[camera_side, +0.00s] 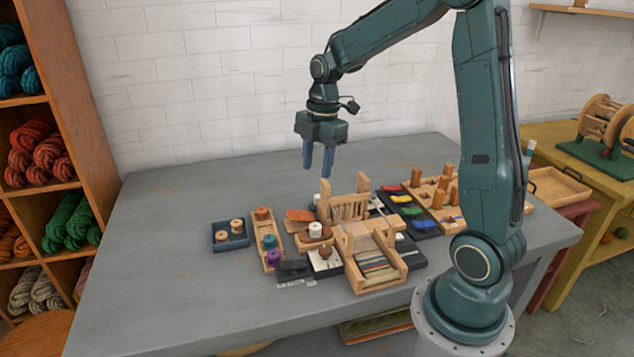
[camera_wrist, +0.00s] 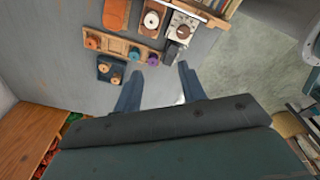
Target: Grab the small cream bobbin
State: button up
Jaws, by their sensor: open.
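A whitish bobbin (camera_side: 315,230) stands upright on a reddish-brown piece beside the loom; it shows from above in the wrist view (camera_wrist: 151,20). I cannot tell for sure which is the small cream one. Two tan bobbins sit in a blue tray (camera_side: 231,243), also in the wrist view (camera_wrist: 110,70). My gripper (camera_side: 318,172) is open and empty, pointing down well above the table; its two fingers show apart in the wrist view (camera_wrist: 160,70).
A wooden rack (camera_side: 269,245) holds orange, teal and purple bobbins left of the pale ones. A wooden loom (camera_side: 366,235) stands close on their right. A dark tray with coloured pieces (camera_side: 407,210) and wooden pegs lie beyond. The grey table (camera_side: 175,265) is clear at left.

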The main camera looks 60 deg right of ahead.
jog(key=w+d+f+n, duration=0.1)
jog(key=d+f+n, duration=0.2)
jog(key=d+f, duration=0.1)
jog(key=shift+w+d+f+g+y, duration=0.2)
jog(key=shift+w+f+g+y, duration=0.15)
jog(key=shift+f, duration=0.3)
send_over(315, 225)
jog(key=shift+s+d+f, duration=0.1)
jog(key=shift+d+f, duration=0.05)
jog(key=shift+f, duration=1.25)
jog(key=shift+d+f, duration=0.15)
jog(key=shift+f, duration=1.3)
jog(key=shift+s+d+f, duration=0.1)
jog(key=shift+d+f, duration=0.05)
jog(key=shift+f, duration=1.25)
jog(key=shift+w+a+f, duration=0.1)
jog(key=shift+a+f, duration=0.1)
jog(key=shift+f, duration=1.1)
jog(key=shift+a+f, duration=0.2)
jog(key=shift+f, duration=1.05)
jog(key=shift+c, duration=0.4)
jog(key=c, duration=0.7)
